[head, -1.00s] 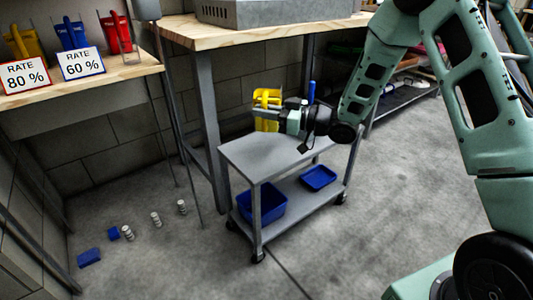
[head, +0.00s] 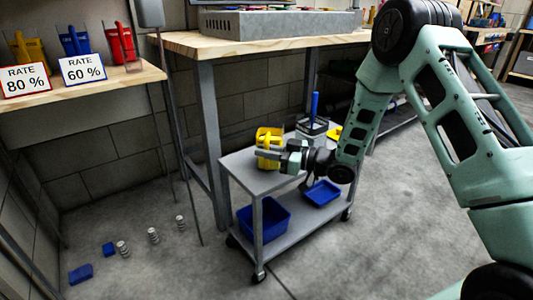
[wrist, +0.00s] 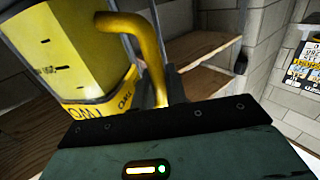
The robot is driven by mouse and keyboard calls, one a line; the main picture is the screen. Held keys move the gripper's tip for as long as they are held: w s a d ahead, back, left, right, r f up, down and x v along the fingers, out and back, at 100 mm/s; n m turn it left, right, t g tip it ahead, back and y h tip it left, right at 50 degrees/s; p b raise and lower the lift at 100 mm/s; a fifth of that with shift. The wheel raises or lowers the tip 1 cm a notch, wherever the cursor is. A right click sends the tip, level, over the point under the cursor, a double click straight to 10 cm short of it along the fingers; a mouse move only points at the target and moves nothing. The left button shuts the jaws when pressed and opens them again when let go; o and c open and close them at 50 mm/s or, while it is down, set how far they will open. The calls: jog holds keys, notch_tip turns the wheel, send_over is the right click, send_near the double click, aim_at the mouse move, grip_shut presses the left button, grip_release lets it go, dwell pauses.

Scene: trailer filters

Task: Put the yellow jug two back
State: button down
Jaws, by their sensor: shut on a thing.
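A yellow jug (head: 268,139) is in my gripper (head: 273,154), over the grey cart's (head: 246,174) top. I cannot tell whether it touches the cart. In the wrist view the yellow jug (wrist: 75,50) fills the upper left, with its handle at the fingers and dark measuring marks on its side. My gripper is shut on the handle; its fingertips are partly hidden. Another yellow jug (head: 29,52) stands on the wooden shelf (head: 105,84) at left, behind the "RATE 80 %" sign (head: 26,80).
A blue jug (head: 75,42) and a red jug (head: 121,43) share the shelf, with a "RATE 60 %" sign (head: 82,69). Blue bins (head: 263,222) sit on the cart's lower level. A workbench (head: 200,43) stands behind the cart. Small blocks and cylinders lie on the floor at left.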

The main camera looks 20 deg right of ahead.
jog(key=shift+f, duration=0.1)
jog(key=c, duration=1.4)
grip_release()
jog(key=shift+r, duration=0.2)
jog(key=p+v, duration=0.4)
jog(key=v, duration=0.8)
jog(key=shift+s+f, duration=0.1)
